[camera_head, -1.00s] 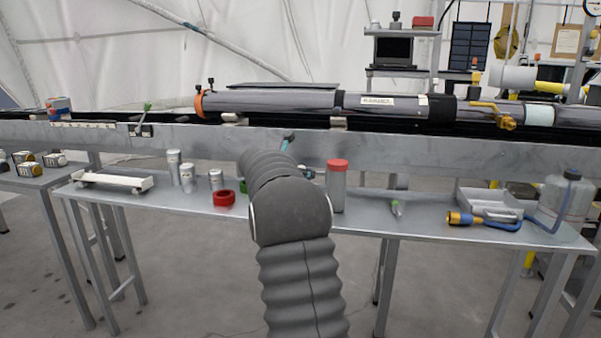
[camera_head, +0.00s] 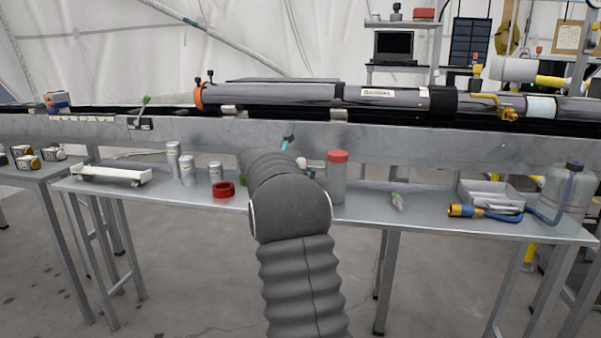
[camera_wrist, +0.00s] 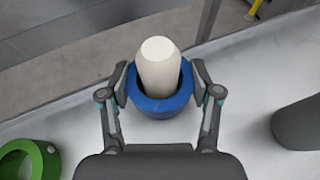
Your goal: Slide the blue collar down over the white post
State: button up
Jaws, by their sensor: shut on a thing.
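The blue collar (camera_wrist: 161,104) is held between the two fingers of my gripper (camera_wrist: 160,80) in the wrist view, one finger on each side. The white post (camera_wrist: 159,62) shows inside the collar's ring, and its rounded top stands clear above the rim. The collar appears to be around the post. How far down it sits, and the post's foot, are hidden. In the head view my arm hides the gripper and collar. A small pale tip, likely the white post (camera_head: 301,162), shows just right of the arm.
A green ring (camera_wrist: 28,160) lies at lower left in the wrist view. A red-capped jar (camera_head: 337,180) stands right of my arm, a red ring (camera_head: 223,190) and several metal cylinders left of it. The metal rail (camera_head: 400,144) runs behind the bench.

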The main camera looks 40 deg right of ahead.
jog(key=shift+f+b, duration=0.3)
jog(key=shift+f, duration=0.2)
jog(key=o, duration=1.3)
jog(key=shift+a, duration=0.1)
jog(key=v, duration=1.1)
jog(key=shift+a+r, duration=0.1)
jog(key=shift+a, duration=0.05)
jog(key=shift+s+a+r, duration=0.1)
jog(key=shift+a, duration=0.15)
